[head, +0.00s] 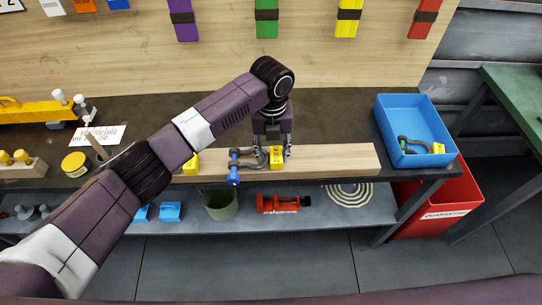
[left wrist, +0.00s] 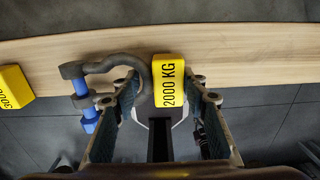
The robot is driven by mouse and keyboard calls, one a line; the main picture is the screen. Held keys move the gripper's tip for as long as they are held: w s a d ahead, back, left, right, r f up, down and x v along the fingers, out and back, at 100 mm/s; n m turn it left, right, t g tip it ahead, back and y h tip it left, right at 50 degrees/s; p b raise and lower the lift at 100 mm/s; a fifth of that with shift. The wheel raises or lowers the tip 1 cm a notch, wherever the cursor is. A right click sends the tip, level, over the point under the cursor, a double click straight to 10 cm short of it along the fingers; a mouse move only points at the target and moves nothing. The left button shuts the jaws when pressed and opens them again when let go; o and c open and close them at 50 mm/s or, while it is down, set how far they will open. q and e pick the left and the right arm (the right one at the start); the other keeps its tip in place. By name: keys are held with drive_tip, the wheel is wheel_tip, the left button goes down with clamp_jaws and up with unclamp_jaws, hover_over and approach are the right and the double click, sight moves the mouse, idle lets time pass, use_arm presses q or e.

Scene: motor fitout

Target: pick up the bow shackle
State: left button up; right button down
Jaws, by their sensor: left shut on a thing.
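The bow shackle (head: 245,162) is grey with a blue pin and has a yellow block marked 2000 KG (head: 277,156) at its bow end. It is at a pale wooden board along the bench front. My left gripper (head: 272,147) comes down from above and is shut on the shackle at its yellow block end. In the left wrist view the shackle (left wrist: 113,63) reaches out to the left of the fingers, and the yellow block (left wrist: 168,85) shows between them. Whether the shackle touches the board is unclear. My right gripper is out of view.
Another yellow block (left wrist: 13,88) lies further left on the board (left wrist: 235,55). A blue bin (head: 387,112) at the right holds another shackle with a yellow block (head: 438,148). A red bin (head: 465,190) stands below. A lower shelf holds a red clamp-like tool (head: 278,204).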

use_arm(q)
wheel_tip(320, 180, up, 19)
drive_tip(key=b, duration=0.3)
idle(0.3)
drive_tip(key=shift+p, duration=0.75)
drive_tip(key=shift+f, duration=0.4)
